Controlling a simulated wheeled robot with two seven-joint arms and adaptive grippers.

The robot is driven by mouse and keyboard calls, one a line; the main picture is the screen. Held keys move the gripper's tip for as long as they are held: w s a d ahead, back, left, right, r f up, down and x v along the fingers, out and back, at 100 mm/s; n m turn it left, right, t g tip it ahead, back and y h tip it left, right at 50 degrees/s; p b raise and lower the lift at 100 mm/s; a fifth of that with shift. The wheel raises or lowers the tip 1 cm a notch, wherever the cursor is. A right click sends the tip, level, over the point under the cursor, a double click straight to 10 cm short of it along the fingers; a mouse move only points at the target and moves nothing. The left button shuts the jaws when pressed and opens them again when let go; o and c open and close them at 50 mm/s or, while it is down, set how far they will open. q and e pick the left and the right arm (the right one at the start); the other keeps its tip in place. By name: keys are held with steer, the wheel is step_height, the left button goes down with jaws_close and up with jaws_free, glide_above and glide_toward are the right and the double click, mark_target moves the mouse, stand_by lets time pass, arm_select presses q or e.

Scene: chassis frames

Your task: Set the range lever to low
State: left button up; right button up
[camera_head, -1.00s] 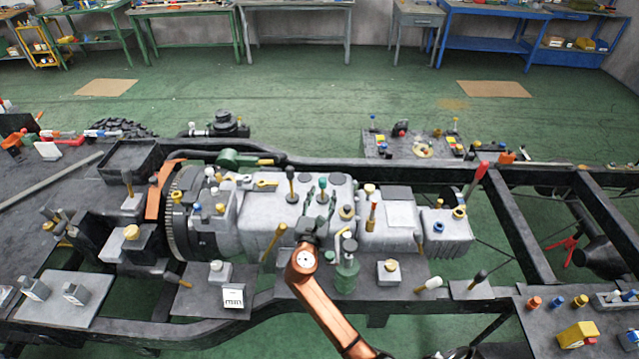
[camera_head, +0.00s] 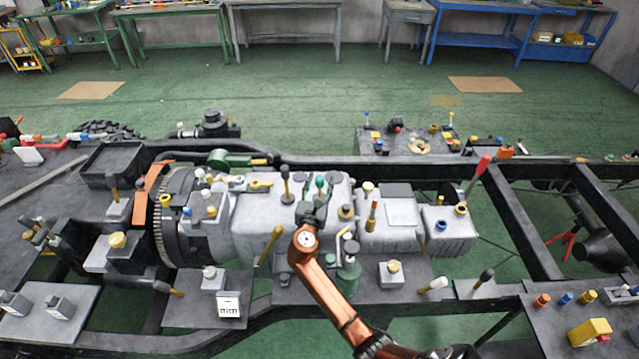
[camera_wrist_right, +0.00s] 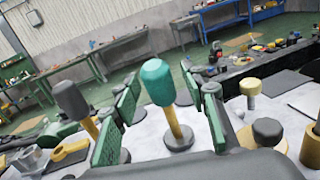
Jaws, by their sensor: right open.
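On the grey gearbox (camera_head: 262,220), a lever with a teal knob (camera_head: 320,181) stands at my right gripper (camera_head: 316,194). In the right wrist view, the teal knob (camera_wrist_right: 157,82) on its yellow stem is upright between the green finger pads of the right gripper (camera_wrist_right: 160,115). The fingers are apart, with visible gaps on both sides of the lever. A dark-knobbed lever (camera_head: 286,172) stands just left of it; its knob (camera_wrist_right: 71,99) is outside the left finger in the wrist view. No readable label shows which lever is the range lever. My left gripper is out of view.
A yellow-handled lever (camera_head: 270,243) leans at the gearbox's near side. A green bottle-like part (camera_head: 349,268) stands close to my right arm. A red-handled lever (camera_head: 479,170) rises farther right.

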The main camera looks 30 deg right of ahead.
steer(key=shift+c, duration=0.7)
jaws_close()
